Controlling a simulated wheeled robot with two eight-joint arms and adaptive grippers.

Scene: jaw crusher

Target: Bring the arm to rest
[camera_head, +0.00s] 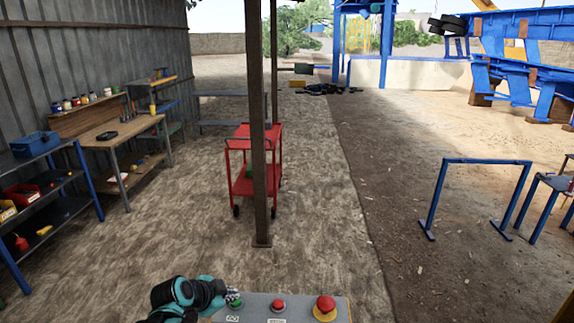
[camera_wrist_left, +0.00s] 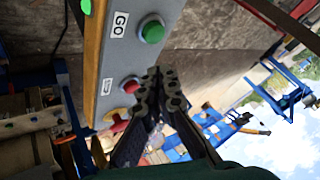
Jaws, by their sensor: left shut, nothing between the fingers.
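My left gripper (camera_head: 233,296) is at the bottom of the head view, at the left end of a grey control panel (camera_head: 256,306). In the left wrist view its dark fingers (camera_wrist_left: 160,78) are shut with nothing between them. The panel has a green button (camera_head: 237,303), a smaller red button (camera_head: 278,305) and a large red mushroom button on a yellow base (camera_head: 325,306). In the left wrist view the green button (camera_wrist_left: 152,30) sits by a GO label (camera_wrist_left: 119,24), apart from the fingertips in the picture. The gap in depth is unclear. My right gripper is out of view.
A brown post (camera_head: 260,150) stands beyond the panel, before a red cart (camera_head: 238,160). A wooden workbench (camera_head: 115,130) and dark shelves (camera_head: 60,205) line the left wall. A blue rail (camera_head: 475,162) stands at the right. The dirt floor between is open.

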